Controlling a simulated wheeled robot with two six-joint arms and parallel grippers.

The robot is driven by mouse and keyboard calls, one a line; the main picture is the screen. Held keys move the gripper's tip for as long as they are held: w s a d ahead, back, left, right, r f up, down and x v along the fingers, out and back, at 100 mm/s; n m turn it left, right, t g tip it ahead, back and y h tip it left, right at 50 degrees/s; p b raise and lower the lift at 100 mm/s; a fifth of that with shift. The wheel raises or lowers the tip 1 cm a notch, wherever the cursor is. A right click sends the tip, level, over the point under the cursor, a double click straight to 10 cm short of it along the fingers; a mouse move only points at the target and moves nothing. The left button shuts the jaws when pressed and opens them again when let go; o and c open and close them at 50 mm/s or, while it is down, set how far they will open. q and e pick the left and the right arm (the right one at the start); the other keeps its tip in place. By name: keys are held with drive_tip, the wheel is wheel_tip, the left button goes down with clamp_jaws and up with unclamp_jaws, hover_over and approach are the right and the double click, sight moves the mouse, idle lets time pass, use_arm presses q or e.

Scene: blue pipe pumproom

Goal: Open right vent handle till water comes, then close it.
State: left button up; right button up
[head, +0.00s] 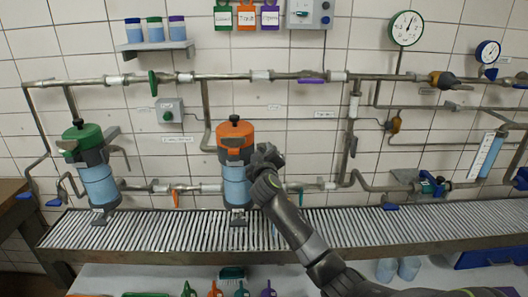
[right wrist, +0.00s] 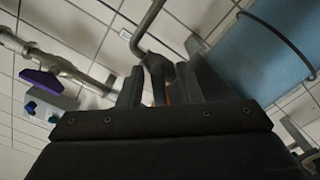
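The right vessel has an orange cap (head: 235,133) with a black knob and a blue body (head: 236,186); it stands over the grate. My right gripper (head: 265,158) is at the right side of its cap, and hides the vent handle's place in the head view. In the right wrist view, my gripper's dark fingers (right wrist: 163,82) reach around or beside a dark grey piece (right wrist: 157,72), perhaps the vent handle. I cannot tell if they grip it. A faint pale streak (head: 274,232) shows beside my forearm at the grate; I cannot tell if it is water. My left gripper is out of view.
A left vessel with a green cap (head: 82,137) stands over the same slatted grate (head: 160,228). Pipes (head: 220,77) with coloured valve levers run along the tiled wall. Round gauges (head: 405,28) hang upper right. A pale shelf with coloured items lies below the grate.

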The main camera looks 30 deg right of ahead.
drive_tip(key=shift+w+d, duration=0.1)
drive_tip(key=shift+w, duration=0.05)
clamp_jaws()
idle(0.4)
drive_tip(key=shift+f+m+b, duration=0.2)
drive_tip(key=shift+m+b, duration=0.5)
drive_tip(key=shift+b, duration=0.4)
drive_tip(key=shift+m+b, duration=1.2)
drive_tip(key=shift+b, duration=0.05)
drive_tip(key=m+b, duration=0.2)
drive_tip(key=shift+m, duration=0.4)
drive_tip(key=shift+r+m+b, duration=0.1)
drive_tip(key=shift+m+b, duration=0.75)
drive_tip(key=shift+m, duration=0.05)
